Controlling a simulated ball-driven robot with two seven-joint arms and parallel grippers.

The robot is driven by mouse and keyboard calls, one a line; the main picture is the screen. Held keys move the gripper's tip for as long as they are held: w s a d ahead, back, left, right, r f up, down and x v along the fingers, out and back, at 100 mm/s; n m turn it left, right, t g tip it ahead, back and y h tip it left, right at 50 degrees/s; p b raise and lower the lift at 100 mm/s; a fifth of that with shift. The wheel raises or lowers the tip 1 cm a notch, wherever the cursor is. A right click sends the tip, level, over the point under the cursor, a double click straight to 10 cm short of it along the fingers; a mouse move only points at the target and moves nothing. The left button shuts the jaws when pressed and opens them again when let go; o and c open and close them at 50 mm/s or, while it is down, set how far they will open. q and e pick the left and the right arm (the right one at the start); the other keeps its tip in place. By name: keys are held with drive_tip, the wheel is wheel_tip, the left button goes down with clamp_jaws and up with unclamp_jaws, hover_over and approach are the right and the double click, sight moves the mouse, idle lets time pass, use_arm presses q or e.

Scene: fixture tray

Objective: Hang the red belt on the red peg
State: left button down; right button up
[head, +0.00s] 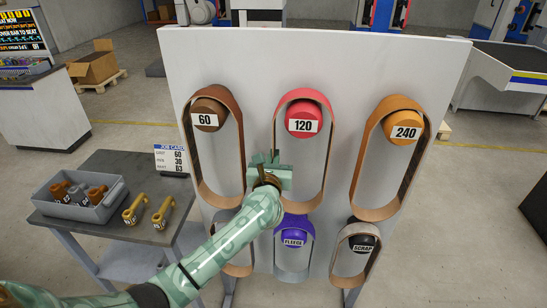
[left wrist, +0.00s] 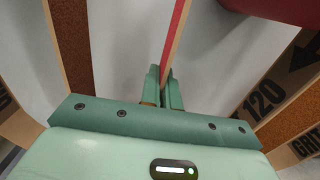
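The red belt (head: 325,175) is a long loop with a red outer face and tan backing. It hangs around the red peg (head: 304,118), which carries a 120 label on the upright board. My left gripper (head: 265,162) is at the left strand of this belt, below the peg. In the left wrist view the strand of the red belt (left wrist: 176,35) runs down between the closed fingertips (left wrist: 164,90), and the red peg (left wrist: 285,8) shows at the upper right. The fingers hide part of the strand. My right gripper is not in view.
The board (head: 255,70) also holds a brown belt (head: 238,150) on peg 60 and an orange belt (head: 367,170) on peg 240. Below are a purple FLEECE peg (head: 293,228) and a black SCRAP peg (head: 363,236). A grey bin (head: 85,208) stands on the left table.

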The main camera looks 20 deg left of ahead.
use_arm(q)
drive_tip(key=shift+f, duration=0.15)
drive_tip(key=shift+f+b, duration=0.25)
drive_tip(key=shift+b, duration=0.15)
drive_tip(key=c, duration=1.3)
unclamp_jaws()
drive_tip(key=shift+s, duration=0.1)
drive_tip(key=shift+p+v, duration=1.75)
drive_tip(key=shift+v, duration=3.65)
